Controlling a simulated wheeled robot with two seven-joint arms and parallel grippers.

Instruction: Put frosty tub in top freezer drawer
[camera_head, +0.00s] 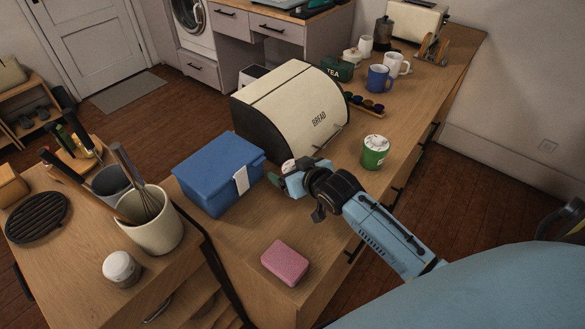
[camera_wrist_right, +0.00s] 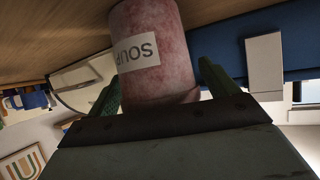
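The frosty tub is a pinkish, frosted cylinder with a white "SOUP" label (camera_wrist_right: 150,90). It fills the middle of the right wrist view, upside down there. Only a small pale part of the tub (camera_head: 288,166) shows in the head view, between the blue box and the bread bin. My right gripper (camera_head: 284,178) is around the tub, low over the counter. Its two green fingers (camera_wrist_right: 160,82) stand on either side of the tub, very close to it. I cannot tell whether they press on it. My left gripper and the freezer drawer are not in view.
The blue box (camera_head: 215,170) stands left of my right gripper, and the bread bin (camera_head: 300,105) just behind it. A green-labelled can (camera_head: 374,152) stands to the right, a pink sponge (camera_head: 285,262) in front. Several mugs stand farther back. The counter's front right part is clear.

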